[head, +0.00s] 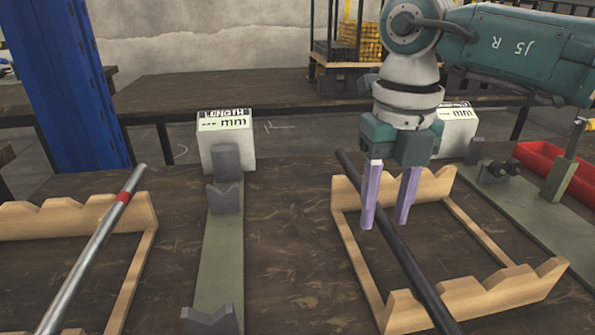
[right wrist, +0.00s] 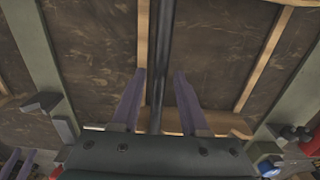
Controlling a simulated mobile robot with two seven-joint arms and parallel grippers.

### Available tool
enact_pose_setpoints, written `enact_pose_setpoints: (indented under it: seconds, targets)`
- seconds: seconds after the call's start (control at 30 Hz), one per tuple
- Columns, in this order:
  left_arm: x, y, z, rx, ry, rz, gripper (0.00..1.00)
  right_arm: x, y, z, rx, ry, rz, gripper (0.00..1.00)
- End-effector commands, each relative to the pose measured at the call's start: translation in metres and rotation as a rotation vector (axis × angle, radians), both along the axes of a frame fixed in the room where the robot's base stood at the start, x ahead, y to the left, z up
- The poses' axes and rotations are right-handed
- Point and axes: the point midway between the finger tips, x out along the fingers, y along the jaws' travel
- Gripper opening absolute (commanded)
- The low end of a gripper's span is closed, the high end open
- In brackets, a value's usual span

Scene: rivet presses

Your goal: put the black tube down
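The black tube (head: 403,256) slants across the right wooden rack (head: 522,284), over its far and near notched rails, and appears to rest on them. My right gripper (head: 387,224) is above the rack with its two purple fingers apart. In the right wrist view, the tube (right wrist: 160,55) runs between the spread fingers (right wrist: 160,78), with a gap on each side. Two small purplish prongs at the bottom left edge of that view look like my left gripper (right wrist: 18,163); its opening is unclear. The head view does not show it.
A silver tube with a red band (head: 95,243) lies on the left rack (head: 135,268). Between the racks is a green plate (head: 222,262) with grey V-blocks and a white gauge box (head: 226,142). A clamp (head: 497,171) and red tray (head: 541,160) stand right.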

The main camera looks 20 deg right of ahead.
Motion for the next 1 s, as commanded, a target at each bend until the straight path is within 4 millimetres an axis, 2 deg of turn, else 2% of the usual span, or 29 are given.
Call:
enact_pose_setpoints:
  seconds: [0.27, 0.4, 0.47, 0.8, 1.0]
  targets:
    - [0.000, 0.000, 0.000, -0.001, -0.001, 0.001, 0.50, 0.000, 0.000, 0.000, 0.000, 0.000, 0.000, 0.53]
    - [0.000, -0.001, 0.004, -0.003, -0.001, 0.001, 0.50, 0.001, 0.000, 0.009, 0.000, -0.003, -0.001, 0.53]
    - [0.000, -0.001, 0.006, -0.003, -0.001, 0.002, 0.50, 0.001, 0.000, 0.018, 0.000, -0.004, -0.001, 0.53]
    - [0.000, -0.001, 0.016, -0.004, 0.001, 0.002, 0.50, 0.001, 0.000, 0.093, 0.000, -0.005, 0.000, 0.53]
    - [0.000, -0.001, 0.018, -0.004, 0.001, 0.002, 0.50, 0.001, 0.000, 0.118, 0.001, -0.002, -0.001, 0.53]
